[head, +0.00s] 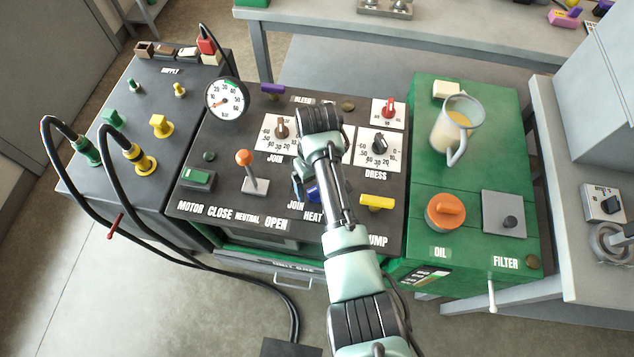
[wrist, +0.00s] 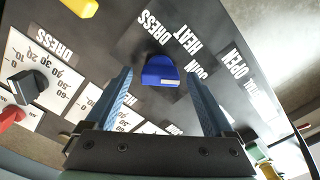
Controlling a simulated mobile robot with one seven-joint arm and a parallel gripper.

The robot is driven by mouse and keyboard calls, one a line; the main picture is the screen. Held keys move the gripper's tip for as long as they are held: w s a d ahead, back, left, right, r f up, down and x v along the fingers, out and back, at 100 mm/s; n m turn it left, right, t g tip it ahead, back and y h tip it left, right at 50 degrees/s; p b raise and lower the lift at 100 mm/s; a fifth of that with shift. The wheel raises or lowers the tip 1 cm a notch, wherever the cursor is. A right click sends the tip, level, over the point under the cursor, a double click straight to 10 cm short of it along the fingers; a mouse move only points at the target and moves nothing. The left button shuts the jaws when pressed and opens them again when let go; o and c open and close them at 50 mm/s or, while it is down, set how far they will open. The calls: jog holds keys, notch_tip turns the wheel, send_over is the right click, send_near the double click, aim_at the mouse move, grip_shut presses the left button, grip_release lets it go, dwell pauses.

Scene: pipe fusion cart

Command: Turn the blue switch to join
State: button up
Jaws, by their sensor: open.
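The blue switch (wrist: 160,71) is a small blue knob on the dark panel, seen from above in the wrist view. The labels DRESS, HEAT and JOIN are printed around one side of it. I cannot tell for sure which label it points at. My gripper (wrist: 158,77) is open, with one blue finger on each side of the switch and a gap to both. Whether the fingertips are level with the knob is unclear. In the head view the blue switch (head: 314,194) is partly hidden by my arm, beside the JOIN and HEAT labels.
An orange-topped lever (head: 245,158) stands left of the switch and a yellow handle (head: 377,203) right of it. Dials with a brown knob (head: 282,128), a black knob (head: 379,144) and a red knob (head: 389,108) lie behind. A pressure gauge (head: 227,100) stands at the panel's back left.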

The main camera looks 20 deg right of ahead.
notch_tip(320, 180, up, 13)
dwell(0.5)
dwell(0.4)
